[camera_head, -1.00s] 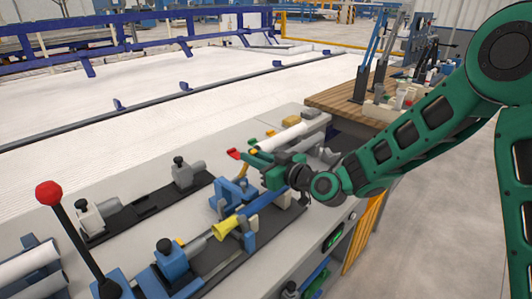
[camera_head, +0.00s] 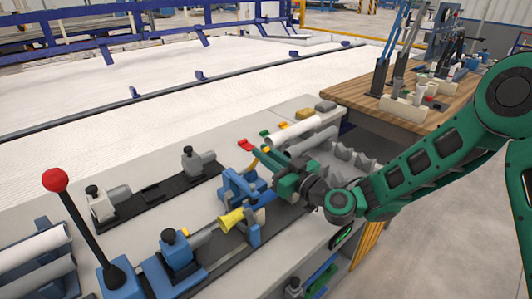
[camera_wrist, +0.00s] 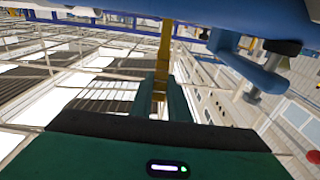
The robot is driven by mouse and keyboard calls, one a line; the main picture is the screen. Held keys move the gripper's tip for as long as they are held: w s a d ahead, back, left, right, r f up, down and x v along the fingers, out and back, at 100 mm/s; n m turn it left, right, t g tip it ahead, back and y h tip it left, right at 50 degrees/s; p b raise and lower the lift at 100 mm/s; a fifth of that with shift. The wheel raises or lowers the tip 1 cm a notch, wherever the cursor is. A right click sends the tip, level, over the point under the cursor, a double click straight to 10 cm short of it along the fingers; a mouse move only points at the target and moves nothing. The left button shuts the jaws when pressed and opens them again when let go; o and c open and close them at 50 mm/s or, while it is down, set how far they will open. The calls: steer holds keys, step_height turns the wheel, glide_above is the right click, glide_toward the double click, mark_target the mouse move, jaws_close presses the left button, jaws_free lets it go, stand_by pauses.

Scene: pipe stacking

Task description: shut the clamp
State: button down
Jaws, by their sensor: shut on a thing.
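The clamp (camera_head: 238,188) is blue and stands on the bench left of my gripper in the head view. Its yellow lever (camera_head: 256,161) runs up beside my fingers. In the wrist view the yellow lever (camera_wrist: 165,45) passes down between my two green fingers. My gripper (camera_wrist: 160,88) is shut on this lever; it also shows in the head view (camera_head: 262,155), reaching in from the right. Blue metal parts (camera_wrist: 250,70) of the fixture fill the top right of the wrist view. My gripper hides part of the clamp's right side.
White pipes (camera_head: 292,134) lie behind my gripper. A red-knobbed lever (camera_head: 56,180) stands at the left. Grey clamps (camera_head: 197,160) stand at the back left. A wooden table (camera_head: 350,100) is at the back right.

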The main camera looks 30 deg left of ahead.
steer(key=shift+w+d+f+t, duration=0.25)
steer(key=shift+w+d+t, duration=0.1)
steer(key=shift+w, duration=0.2)
steer(key=c, duration=1.7)
jaws_free()
steer(key=shift+c, duration=0.2)
steer(key=shift+o, duration=0.3)
steer(key=shift+s, duration=0.1)
steer(key=shift+s+a, duration=0.1)
steer(key=r+v, duration=0.1)
steer(key=v, duration=0.9)
steer(key=shift+d+f, duration=0.35)
steer(key=shift+d, duration=0.05)
